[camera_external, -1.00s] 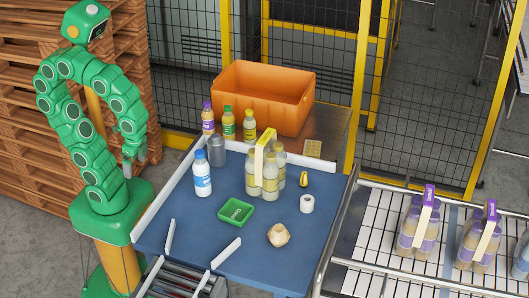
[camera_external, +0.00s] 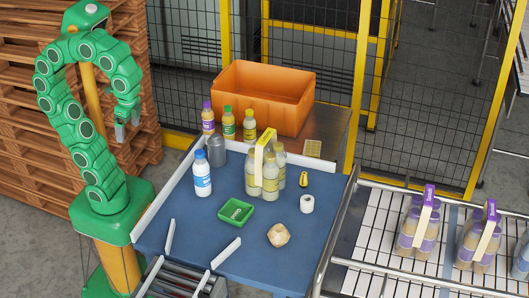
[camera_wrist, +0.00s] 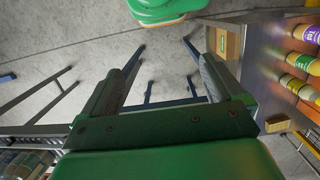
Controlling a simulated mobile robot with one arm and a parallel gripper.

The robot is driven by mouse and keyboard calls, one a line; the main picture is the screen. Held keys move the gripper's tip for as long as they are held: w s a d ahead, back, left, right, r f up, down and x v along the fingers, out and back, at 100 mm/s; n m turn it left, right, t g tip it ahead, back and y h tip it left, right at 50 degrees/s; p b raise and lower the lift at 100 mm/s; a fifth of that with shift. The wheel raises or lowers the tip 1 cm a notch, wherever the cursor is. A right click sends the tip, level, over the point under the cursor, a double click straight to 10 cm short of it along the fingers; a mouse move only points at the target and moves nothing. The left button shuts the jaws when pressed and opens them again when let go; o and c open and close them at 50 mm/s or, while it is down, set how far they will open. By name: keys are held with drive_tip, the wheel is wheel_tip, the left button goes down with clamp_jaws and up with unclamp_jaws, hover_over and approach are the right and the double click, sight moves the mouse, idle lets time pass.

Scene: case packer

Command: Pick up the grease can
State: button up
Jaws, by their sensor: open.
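The grease can looks to be the plain grey cylinder (camera_external: 217,151) standing upright at the back left of the blue table, just behind a white bottle with a blue cap (camera_external: 202,175). My gripper (camera_external: 126,122) hangs in the air left of the table, apart from the can, with nothing in it. I cannot make out the can in the wrist view.
Bottles with purple, green and yellow caps (camera_external: 228,123) stand behind the table by an orange crate (camera_external: 262,98). A bottle pack (camera_external: 270,180), green tray (camera_external: 236,212), white roll (camera_external: 307,204) and beige lump (camera_external: 278,235) are on the table (camera_external: 200,235). A white rail (camera_external: 165,187) edges its left side.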

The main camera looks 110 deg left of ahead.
drive_tip(key=w, duration=0.1)
drive_tip(key=n+t+y, duration=0.8)
drive_tip(key=n+y, duration=0.2)
drive_tip(key=n, duration=0.1)
approach(210, 142)
wheel_tip(210, 142, up, 3)
drive_tip(key=w+a, duration=0.1)
drive_tip(key=a, duration=0.1)
drive_tip(key=shift+t, duration=0.3)
drive_tip(key=shift+w+a+f, duration=0.65)
drive_tip(key=shift+a+f, duration=0.35)
drive_tip(key=shift+f, duration=0.45)
drive_tip(key=shift+w+a+f, duration=0.7)
drive_tip(key=shift+a+f, duration=0.3)
drive_tip(key=shift+f, duration=0.4)
drive_tip(key=shift+w+a+f, duration=0.65)
drive_tip(key=shift+a+f, duration=0.4)
drive_tip(key=shift+f, duration=0.4)
drive_tip(key=c, duration=1.4)
drive_tip(key=shift+c, duration=0.3)
